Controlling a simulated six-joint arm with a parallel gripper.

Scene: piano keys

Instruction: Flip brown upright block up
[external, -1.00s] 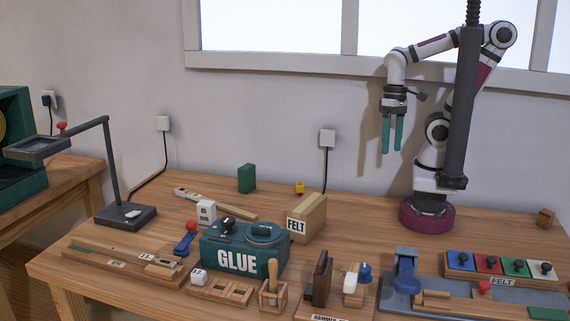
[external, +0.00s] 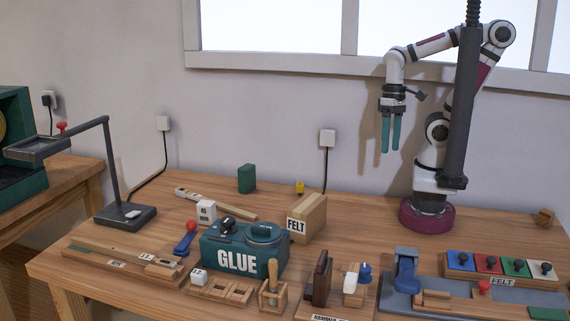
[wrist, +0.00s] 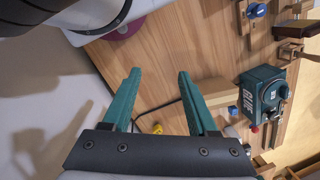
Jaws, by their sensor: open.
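A dark brown block (external: 321,278) stands upright in a wooden holder at the front middle of the bench, behind a label that is partly cut off. My gripper (external: 391,151) hangs high above the back right of the bench, fingers pointing down, far above and behind the block. Its two green fingers are apart and nothing is between them. In the wrist view the open gripper (wrist: 160,73) shows bare bench and wall beyond its fingers.
A teal GLUE box (external: 242,250) and a tan FELT box (external: 309,219) stand left of and behind the brown block. A white-and-blue tool (external: 357,282) stands close on its right. The bench's back middle is mostly clear.

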